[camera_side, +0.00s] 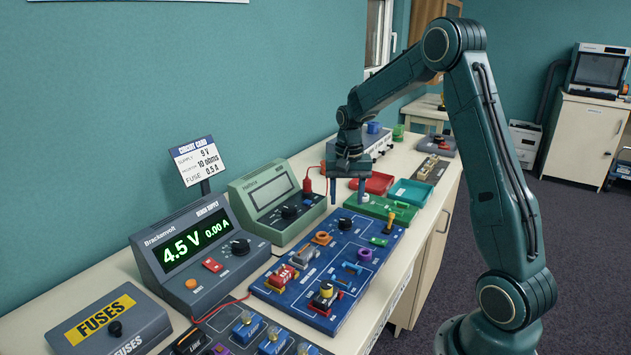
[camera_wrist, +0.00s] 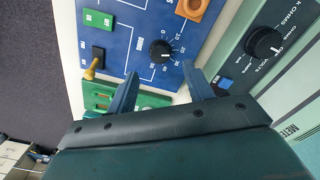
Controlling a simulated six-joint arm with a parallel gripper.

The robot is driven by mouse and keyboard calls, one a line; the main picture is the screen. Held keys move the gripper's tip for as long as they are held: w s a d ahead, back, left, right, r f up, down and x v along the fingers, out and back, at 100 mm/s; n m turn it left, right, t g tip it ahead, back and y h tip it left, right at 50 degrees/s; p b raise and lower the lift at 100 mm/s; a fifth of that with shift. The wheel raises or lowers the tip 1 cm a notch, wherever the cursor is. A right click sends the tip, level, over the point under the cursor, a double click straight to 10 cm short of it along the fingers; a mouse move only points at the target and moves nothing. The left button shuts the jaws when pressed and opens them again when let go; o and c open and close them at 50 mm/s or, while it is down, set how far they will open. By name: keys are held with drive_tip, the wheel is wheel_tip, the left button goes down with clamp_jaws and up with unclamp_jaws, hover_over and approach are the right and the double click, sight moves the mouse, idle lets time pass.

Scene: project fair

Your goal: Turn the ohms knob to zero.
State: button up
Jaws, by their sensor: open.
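A small black knob (camera_wrist: 162,51) with a white mark sits on the blue circuit board (camera_wrist: 118,22), inside a printed number scale that includes 0 and 10. I cannot read for certain which number its mark points at. The same knob (camera_side: 345,224) shows near the board's far left edge in the side view. My gripper (camera_side: 347,196) points down above it, open and empty. In the wrist view the knob lies just beyond the gap between the fingertips (camera_wrist: 160,72), apart from both fingers.
A green meter (camera_side: 275,200) beside the board has a larger black knob (camera_wrist: 263,42) labelled ohms and volts. A supply (camera_side: 195,250) reads 4.5 V and 0.00 A. Loose parts stand on the board. Red (camera_side: 378,184) and teal trays (camera_side: 410,192) lie behind it.

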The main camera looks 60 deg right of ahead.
sight(346, 220)
drive_tip(key=shift+f, duration=3.2)
drive_tip(key=c, duration=1)
